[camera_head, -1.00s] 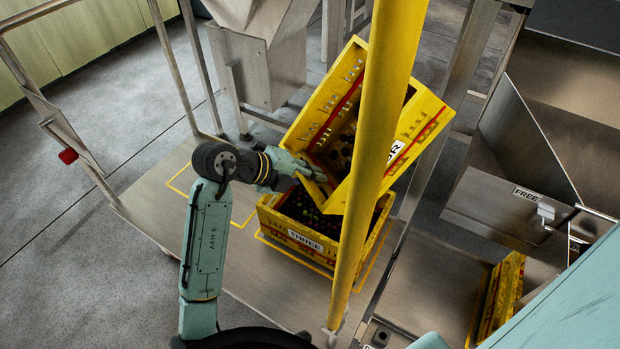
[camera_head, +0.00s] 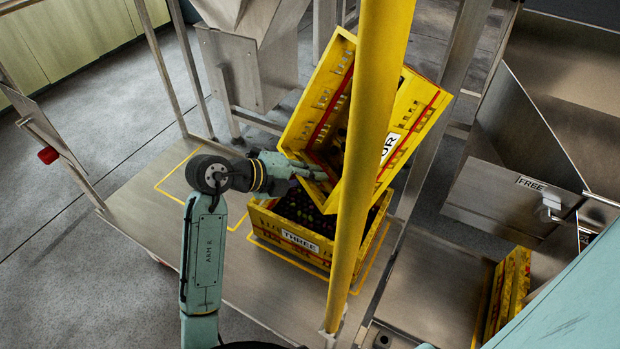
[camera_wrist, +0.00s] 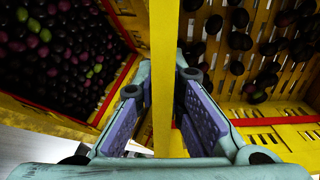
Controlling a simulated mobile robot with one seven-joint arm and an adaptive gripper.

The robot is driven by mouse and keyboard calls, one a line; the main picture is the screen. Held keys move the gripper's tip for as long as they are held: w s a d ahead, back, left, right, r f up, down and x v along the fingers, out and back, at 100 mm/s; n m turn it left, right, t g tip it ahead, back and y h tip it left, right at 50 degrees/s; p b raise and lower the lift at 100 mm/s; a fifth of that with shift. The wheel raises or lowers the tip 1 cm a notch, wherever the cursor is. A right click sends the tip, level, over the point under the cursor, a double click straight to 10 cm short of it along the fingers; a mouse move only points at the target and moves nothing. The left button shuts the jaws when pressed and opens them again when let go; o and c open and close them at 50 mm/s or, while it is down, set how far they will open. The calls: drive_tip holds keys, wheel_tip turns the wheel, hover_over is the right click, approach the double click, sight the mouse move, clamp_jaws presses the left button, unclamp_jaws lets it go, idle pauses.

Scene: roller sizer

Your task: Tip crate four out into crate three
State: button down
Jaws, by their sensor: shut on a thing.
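Crate four (camera_head: 405,125), yellow with a red stripe and a label partly hidden by a yellow post, is steeply tilted above crate three. Its open side faces my arm. Crate three (camera_head: 262,222), yellow and labelled THREE, stands upright below with dark olives (camera_head: 297,207) in it. My gripper (camera_head: 318,172) is shut on crate four's near wall edge. In the wrist view my gripper (camera_wrist: 162,100) has that yellow edge between its pads. There, several dark olives (camera_wrist: 237,68) show inside crate four, and dark, purple and green olives (camera_wrist: 50,60) fill crate three at left.
The yellow post (camera_head: 362,170) stands in front of both crates. A steel hopper (camera_head: 245,65) is behind at left, and a steel bin labelled FREE (camera_head: 530,184) is at right. Other yellow crates (camera_head: 510,290) sit at lower right. An outlined spot (camera_head: 185,180) left of crate three is bare.

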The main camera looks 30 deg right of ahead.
drive_tip(key=shift+d+f+h+b, duration=0.35)
drive_tip(key=shift+f+b, duration=0.2)
drive_tip(key=shift+b, duration=0.4)
drive_tip(key=shift+d+f+h+b, duration=0.55)
drive_tip(key=shift+d+f+b, duration=0.15)
drive_tip(key=shift+b, duration=1.15)
drive_tip(key=a+r+y+p, duration=0.5)
drive_tip(key=r+y+p, duration=0.2)
drive_tip(key=r+p, duration=0.4)
drive_tip(key=a+r+y+p, duration=0.6)
drive_tip(key=r+p, duration=0.4)
drive_tip(key=p, duration=0.1)
drive_tip(key=shift+w+a+r+y, duration=0.2)
drive_tip(key=shift+a+r+y, duration=0.1)
drive_tip(key=shift+r+y, duration=0.1)
